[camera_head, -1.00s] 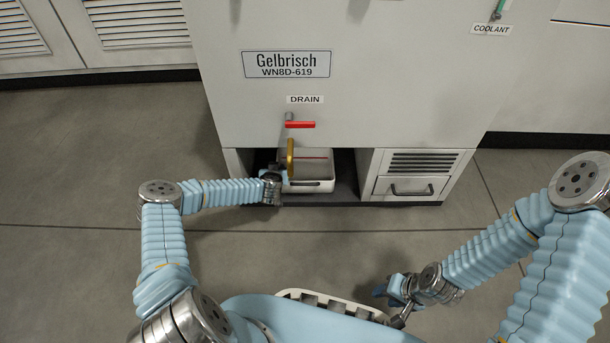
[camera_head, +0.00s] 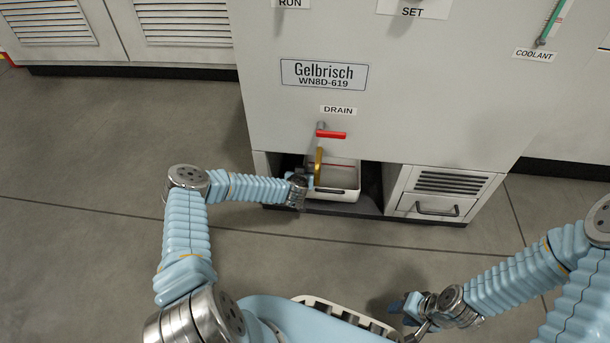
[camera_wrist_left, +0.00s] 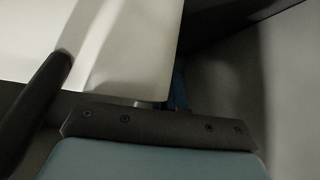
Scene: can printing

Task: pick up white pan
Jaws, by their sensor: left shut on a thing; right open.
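The white pan (camera_head: 341,172) sits in the open bay at the bottom of the machine, under the drain spout. A dark handle runs along its front. My left gripper (camera_head: 313,180) is at the pan's left front side, shut on the pan; its fingertips are partly hidden. In the left wrist view the pan (camera_wrist_left: 125,45) fills the upper left, with its dark handle (camera_wrist_left: 35,110) beside it. My right gripper (camera_head: 409,310) is low in the head view, open and empty, away from the pan.
The brass drain spout (camera_head: 318,165) with a red lever (camera_head: 331,134) hangs over the pan. A drawer cabinet (camera_head: 437,205) stands right of the bay, and the machine body closes it above. The grey floor (camera_head: 90,150) in front is clear.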

